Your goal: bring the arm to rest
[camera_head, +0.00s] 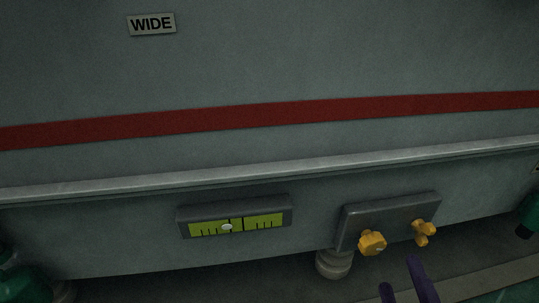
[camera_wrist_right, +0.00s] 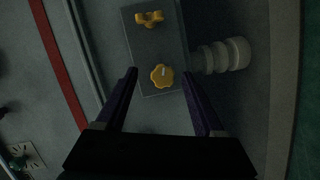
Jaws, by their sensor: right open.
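My right gripper (camera_head: 404,286) shows at the bottom edge of the head view as two dark purple fingers. In the right wrist view its fingers (camera_wrist_right: 160,78) stand wide apart with nothing held between them. A yellow round knob (camera_head: 372,243) on a grey box lies just ahead of the fingers; in the right wrist view this knob (camera_wrist_right: 161,76) appears between the fingertips. Contact cannot be told, but a gap shows on both sides of the knob. A yellow wing knob (camera_head: 424,233) sits beside it on the box. My left gripper is not in view.
The grey box (camera_head: 388,212) is mounted on a grey panel below a metal ledge (camera_head: 270,168). A green level gauge (camera_head: 235,226) is left of it, and a ribbed foot (camera_head: 333,264) is below.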

